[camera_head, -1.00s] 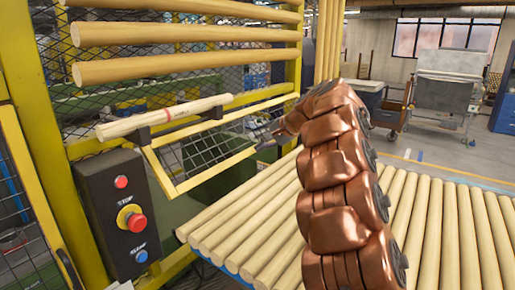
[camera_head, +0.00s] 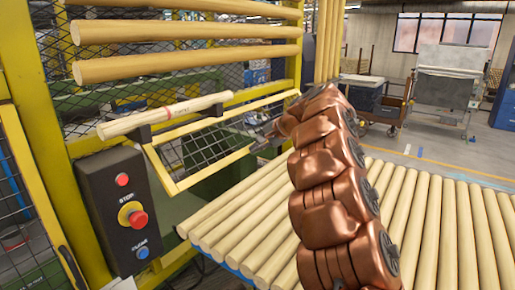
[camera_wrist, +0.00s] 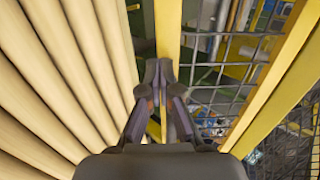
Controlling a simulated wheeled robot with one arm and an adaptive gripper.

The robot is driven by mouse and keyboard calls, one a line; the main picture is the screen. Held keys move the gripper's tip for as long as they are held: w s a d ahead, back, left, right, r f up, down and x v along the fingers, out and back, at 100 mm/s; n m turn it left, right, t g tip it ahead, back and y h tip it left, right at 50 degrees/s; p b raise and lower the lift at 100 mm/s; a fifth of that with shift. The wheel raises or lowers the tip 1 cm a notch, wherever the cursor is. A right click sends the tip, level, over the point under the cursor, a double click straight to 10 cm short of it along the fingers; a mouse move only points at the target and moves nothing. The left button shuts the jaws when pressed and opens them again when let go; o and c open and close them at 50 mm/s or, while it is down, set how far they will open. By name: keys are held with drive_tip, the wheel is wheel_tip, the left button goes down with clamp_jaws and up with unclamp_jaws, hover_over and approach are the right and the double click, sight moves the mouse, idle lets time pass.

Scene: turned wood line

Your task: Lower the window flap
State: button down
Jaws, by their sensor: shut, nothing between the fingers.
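The window flap is a yellow frame with dark mesh (camera_head: 207,176), hinged in the yellow guard at the middle left of the head view. It slants outward and down from the window opening, with its lower bar above the rollers. In the wrist view its mesh (camera_wrist: 220,75) lies between two yellow bars. My gripper (camera_wrist: 158,68) is shut and empty, its tips in front of or against the nearer yellow bar (camera_wrist: 168,28). I cannot tell if they touch. In the head view my arm hides part of the area around the gripper (camera_head: 264,136).
A turned rod (camera_head: 165,116) rests on dark brackets above the flap. A control box (camera_head: 105,200) with a red stop button stands left of it. A bed of wooden rods (camera_head: 235,225) lies below and right. Yellow posts and mesh fence bound the left side.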

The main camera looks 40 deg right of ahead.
drive_tip(key=shift+w+a+f+b, duration=0.15)
drive_tip(key=shift+f+b, duration=0.1)
drive_tip(key=shift+b, duration=0.15)
